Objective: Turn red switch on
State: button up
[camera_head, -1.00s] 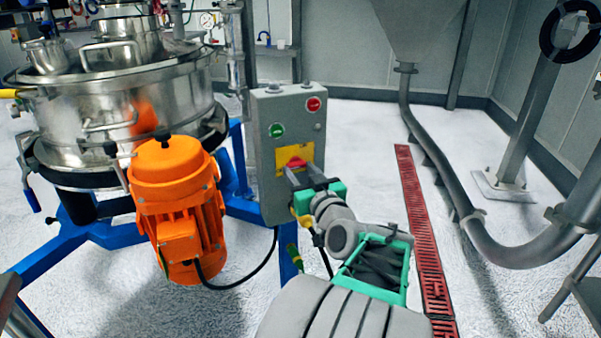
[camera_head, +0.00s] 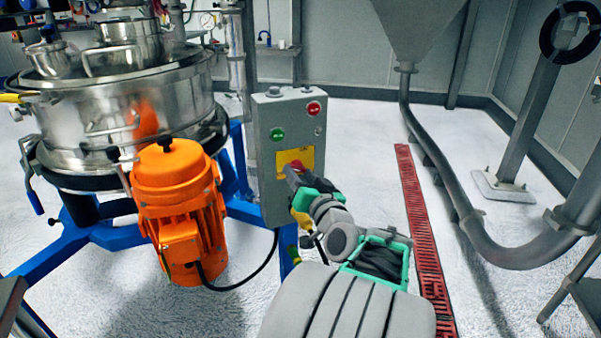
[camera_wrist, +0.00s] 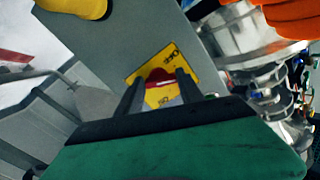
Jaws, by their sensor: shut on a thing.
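The red switch (camera_head: 297,166) sits on a yellow plate (camera_head: 284,157) on the front of a grey control box (camera_head: 265,165). In the wrist view the red switch (camera_wrist: 159,77) lies between my two finger tips, and the yellow plate (camera_wrist: 158,98) looks tilted. My gripper (camera_head: 292,173) is at the plate, turned on a slant, with its jaws shut on the red switch. The fingers hide part of the switch in the head view.
A green button (camera_head: 277,134) and a red button (camera_head: 313,108) are higher on the box. An orange motor (camera_head: 178,210) and a steel sifter (camera_head: 130,110) stand at left. Right of the box the floor is open, crossed by a red drain grate (camera_head: 420,230).

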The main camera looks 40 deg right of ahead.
jog(key=m+p, duration=0.1)
jog(key=m, duration=0.1)
jog(key=m+p, duration=0.1)
jog(key=m, duration=0.1)
jog(key=m+p, duration=0.1)
jog(key=m, duration=0.1)
jog(key=shift+r+m+p, duration=0.3)
jog(key=shift+p, duration=0.1)
jog(key=m+p, duration=0.2)
jog(key=m, duration=0.1)
jog(key=shift+r+p, duration=0.1)
jog(key=shift+p, duration=0.2)
jog(key=shift+m+p, duration=1)
jog(key=shift+m, duration=0.7)
jog(key=o, duration=1.4)
jog(key=shift+s, duration=0.1)
jog(key=v, duration=0.7)
jog(key=shift+s+a, duration=0.2)
jog(key=shift+s, duration=0.05)
